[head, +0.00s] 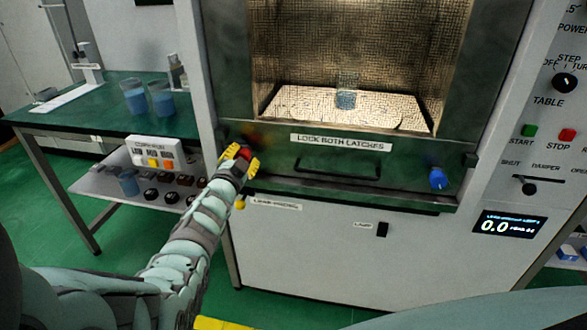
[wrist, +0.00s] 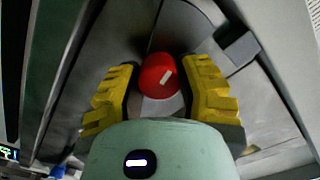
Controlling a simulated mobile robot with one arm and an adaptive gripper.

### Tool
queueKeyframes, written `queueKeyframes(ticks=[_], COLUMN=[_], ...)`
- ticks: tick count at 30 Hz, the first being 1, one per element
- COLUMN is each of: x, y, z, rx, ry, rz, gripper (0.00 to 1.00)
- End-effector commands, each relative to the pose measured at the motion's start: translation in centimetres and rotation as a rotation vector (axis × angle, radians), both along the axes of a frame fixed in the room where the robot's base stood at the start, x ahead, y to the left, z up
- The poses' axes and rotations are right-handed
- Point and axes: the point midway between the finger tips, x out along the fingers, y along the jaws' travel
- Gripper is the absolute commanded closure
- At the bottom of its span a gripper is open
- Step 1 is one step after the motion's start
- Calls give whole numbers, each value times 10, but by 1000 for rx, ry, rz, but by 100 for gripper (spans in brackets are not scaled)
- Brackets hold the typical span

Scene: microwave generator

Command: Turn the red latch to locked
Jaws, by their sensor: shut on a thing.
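The red latch (wrist: 160,76) shows in the wrist view as a round red knob with a short white mark, tilted in the picture. It sits between the two yellow fingers of my gripper (wrist: 158,92), which is shut on it. In the head view my gripper (head: 240,153) is at the left end of the door's lower frame, and it mostly hides the red latch. A blue latch (head: 438,178) sits at the right end of the same frame. The label between them reads "LOCK BOTH LATCHES" (head: 340,143).
The door handle (head: 337,170) lies between the latches. A beaker (head: 346,92) stands inside the lit chamber behind the mesh window. A green table (head: 60,117) with two blue-filled beakers and a lower shelf (head: 95,186) stand left of my arm. A control panel (head: 535,140) is at right.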

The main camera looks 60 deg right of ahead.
Motion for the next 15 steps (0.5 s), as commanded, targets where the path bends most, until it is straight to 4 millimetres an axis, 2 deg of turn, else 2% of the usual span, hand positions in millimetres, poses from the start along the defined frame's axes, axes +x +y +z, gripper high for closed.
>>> queueKeyframes(ticks=[15], x=[-3], y=[-2], z=[-1], rx=[176], ry=[-436], rz=[-6], gripper=[100])
